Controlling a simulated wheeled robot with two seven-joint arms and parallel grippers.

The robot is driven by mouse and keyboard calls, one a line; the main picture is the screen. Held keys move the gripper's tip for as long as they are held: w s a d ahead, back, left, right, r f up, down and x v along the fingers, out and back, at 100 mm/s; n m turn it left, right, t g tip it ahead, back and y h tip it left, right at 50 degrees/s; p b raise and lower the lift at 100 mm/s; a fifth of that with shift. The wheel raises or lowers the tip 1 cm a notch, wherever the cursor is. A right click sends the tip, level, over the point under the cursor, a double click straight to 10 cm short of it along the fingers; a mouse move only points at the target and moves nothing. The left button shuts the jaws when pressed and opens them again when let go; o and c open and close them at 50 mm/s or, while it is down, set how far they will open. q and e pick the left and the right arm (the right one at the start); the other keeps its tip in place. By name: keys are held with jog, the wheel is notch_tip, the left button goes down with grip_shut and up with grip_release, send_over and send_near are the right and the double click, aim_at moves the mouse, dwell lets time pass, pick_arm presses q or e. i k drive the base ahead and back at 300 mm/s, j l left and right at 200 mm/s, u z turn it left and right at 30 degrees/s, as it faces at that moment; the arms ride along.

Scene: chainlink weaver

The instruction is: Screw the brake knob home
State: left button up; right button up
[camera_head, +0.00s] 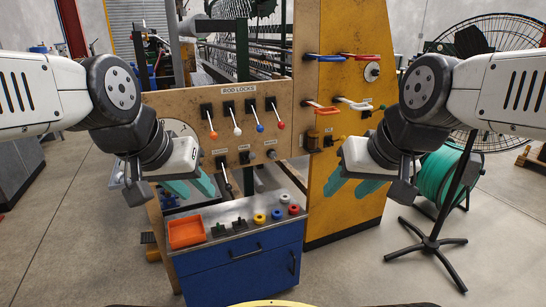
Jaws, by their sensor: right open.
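Several loose knobs stand on the metal top of a blue cabinet: a yellow knob (259,218), a blue knob (276,214), a red knob (293,209) and a white knob (285,199). I cannot tell which is the brake knob. A dark lever (224,177) hangs from the board above the cabinet; its lower end is hard to make out. My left gripper (195,188), with teal fingers, is open and empty in front of the board, above the cabinet's left part. My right gripper (352,188) is open and empty before the yellow panel, right of the knobs.
The wooden board (245,104) carries rod-lock levers with coloured knobs. The yellow panel (340,125) has red, blue and white handles. An orange tray (187,231) sits on the cabinet (240,265). A green hose reel (438,177) and black stand (430,242) are at right.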

aim_at(272, 155)
jog(key=i+l+u, duration=0.15)
jog(key=u, duration=0.25)
jog(key=i+l+u, duration=0.15)
jog(key=u, duration=0.25)
jog(key=i+l+u, duration=0.1)
jog(key=l+u, duration=0.3)
jog(key=j, duration=0.1)
